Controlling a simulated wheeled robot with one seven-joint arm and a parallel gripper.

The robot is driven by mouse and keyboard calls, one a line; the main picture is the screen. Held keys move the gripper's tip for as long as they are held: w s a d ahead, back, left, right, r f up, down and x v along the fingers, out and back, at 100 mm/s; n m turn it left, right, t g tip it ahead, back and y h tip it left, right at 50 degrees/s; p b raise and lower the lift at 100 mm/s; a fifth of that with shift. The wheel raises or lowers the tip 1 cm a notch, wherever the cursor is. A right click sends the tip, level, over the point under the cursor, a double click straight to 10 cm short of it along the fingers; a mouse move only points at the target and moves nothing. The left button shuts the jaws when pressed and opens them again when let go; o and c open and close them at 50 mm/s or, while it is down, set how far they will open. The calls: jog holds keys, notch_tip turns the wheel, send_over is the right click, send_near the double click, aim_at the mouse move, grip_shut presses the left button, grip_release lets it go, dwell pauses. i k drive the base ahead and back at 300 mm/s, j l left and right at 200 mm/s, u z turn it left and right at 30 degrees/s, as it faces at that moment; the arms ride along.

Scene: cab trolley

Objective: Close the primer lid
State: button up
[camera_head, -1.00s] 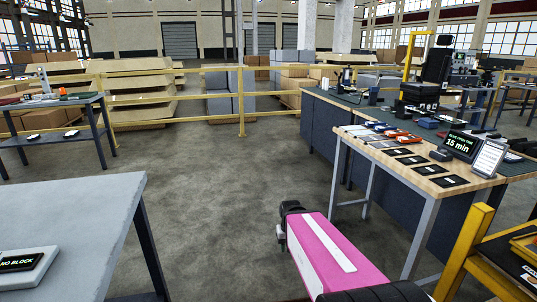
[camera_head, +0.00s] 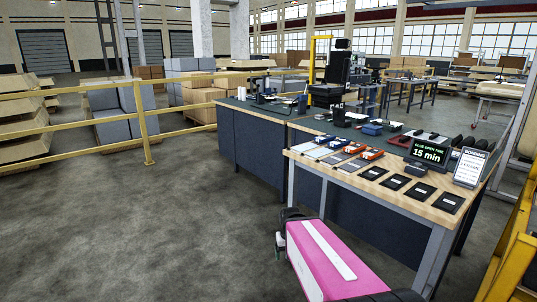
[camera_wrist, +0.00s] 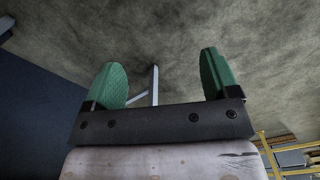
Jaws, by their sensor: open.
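I cannot make out a primer container or its lid in either view. Small items on the wooden-topped bench (camera_head: 408,208) are too small to identify as the primer. My gripper shows in the wrist view (camera_wrist: 160,82) with two green fingers wide apart. In the head view my pink arm is at the bottom centre, left of the bench's near leg, and the fingers are mostly hidden.
The bench holds several black squares (camera_head: 419,192), orange-and-white items (camera_head: 371,154), a "15 min" display (camera_head: 429,152) and a bonding sign (camera_head: 470,167). A dark-topped bench (camera_head: 268,110) adjoins behind. A yellow frame (camera_head: 517,245) stands at right. Floor is clear on the left, before a yellow railing (camera_head: 148,128).

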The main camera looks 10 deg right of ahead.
aim_at(338, 115)
jog(key=i+j+z, duration=0.3)
jog(key=z, duration=0.2)
jog(key=i+j+z, duration=0.5)
